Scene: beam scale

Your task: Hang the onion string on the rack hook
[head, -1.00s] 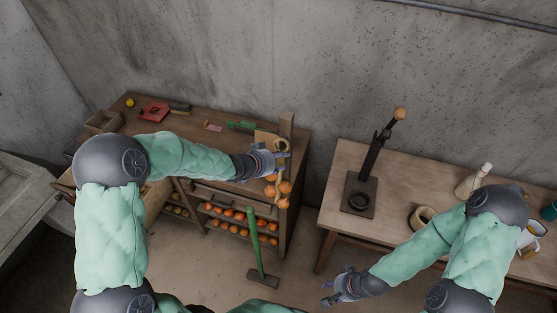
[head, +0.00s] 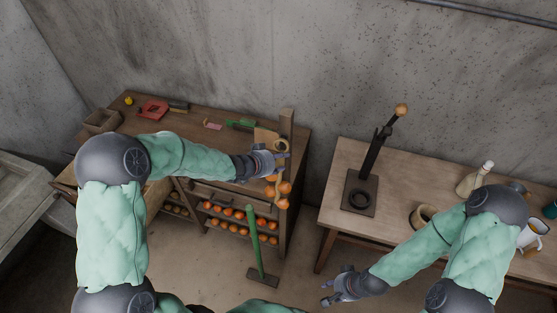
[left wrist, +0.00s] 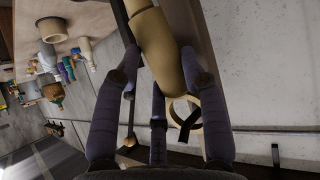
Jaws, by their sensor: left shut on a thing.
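The onion string has a tan braid, a tan loop (head: 281,146) at its top and orange onions (head: 284,188) below. It hangs in front of the rack post (head: 287,120) at the right end of the wooden bench. My left gripper (head: 279,163) is shut on the braid (left wrist: 155,45), which passes between its fingers in the left wrist view. There a dark strip (left wrist: 187,124), perhaps the hook, crosses the loop. I cannot tell whether it passes through the loop. My right gripper (head: 332,288) is empty and its fingers look apart, low between the benches.
The left bench (head: 225,165) has crates of onions beneath it. A green-handled tool (head: 255,245) stands in front of it. The right table (head: 345,160) holds a dark press (head: 362,190), a tan ring (head: 420,217) and a bottle (head: 474,181). A floor gap separates them.

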